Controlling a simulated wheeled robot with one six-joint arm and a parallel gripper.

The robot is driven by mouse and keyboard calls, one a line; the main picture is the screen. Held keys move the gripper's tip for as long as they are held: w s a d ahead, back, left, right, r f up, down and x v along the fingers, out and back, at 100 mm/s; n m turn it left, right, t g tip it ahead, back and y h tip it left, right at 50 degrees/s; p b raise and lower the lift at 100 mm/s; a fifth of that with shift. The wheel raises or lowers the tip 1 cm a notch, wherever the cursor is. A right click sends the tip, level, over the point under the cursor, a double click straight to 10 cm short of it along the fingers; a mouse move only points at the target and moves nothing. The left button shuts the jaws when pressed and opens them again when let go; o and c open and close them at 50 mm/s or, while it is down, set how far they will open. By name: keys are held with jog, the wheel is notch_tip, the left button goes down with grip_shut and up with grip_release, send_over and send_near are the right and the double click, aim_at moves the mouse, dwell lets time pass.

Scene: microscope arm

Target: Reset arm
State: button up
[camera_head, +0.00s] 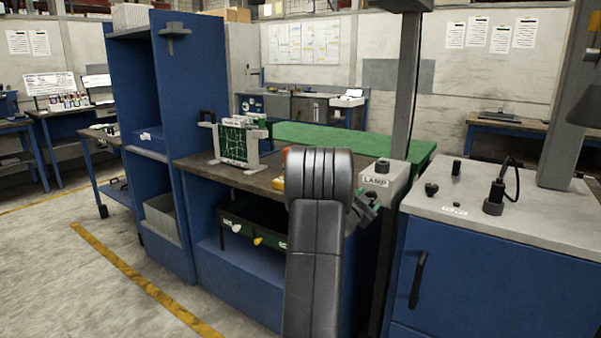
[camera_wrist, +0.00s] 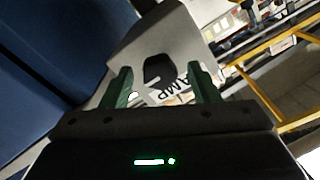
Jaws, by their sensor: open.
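My arm (camera_head: 318,230) stands up in the middle of the head view and hides part of the bench behind it. My gripper (camera_wrist: 162,84) is open, with its two green fingers apart and nothing held. In the head view the gripper shows only partly, to the right of my arm and just below the light grey lamp box (camera_head: 385,184). In the wrist view the lamp box (camera_wrist: 185,40) is ahead of the fingers, its LAMP label turned sideways. A dark knob (camera_wrist: 159,68) on the box appears between the fingertips; I cannot tell how far away it is.
A grey post (camera_head: 405,90) rises behind the lamp box. On the right stands a blue cabinet (camera_head: 480,285) with a light top bearing black knobs. A bench (camera_head: 215,172) on the left holds a framed green board (camera_head: 233,143). Open floor lies at the lower left.

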jog(key=n+p, duration=0.3)
jog(key=shift+r+n, duration=0.15)
jog(key=shift+n, duration=0.15)
jog(key=s+a+n, duration=0.1)
jog(key=s+a, duration=0.8)
jog(key=s, duration=0.4)
jog(key=shift+s+a+r+y, duration=0.15)
jog(key=shift+s+r+y, duration=0.15)
jog(key=shift+y, duration=0.1)
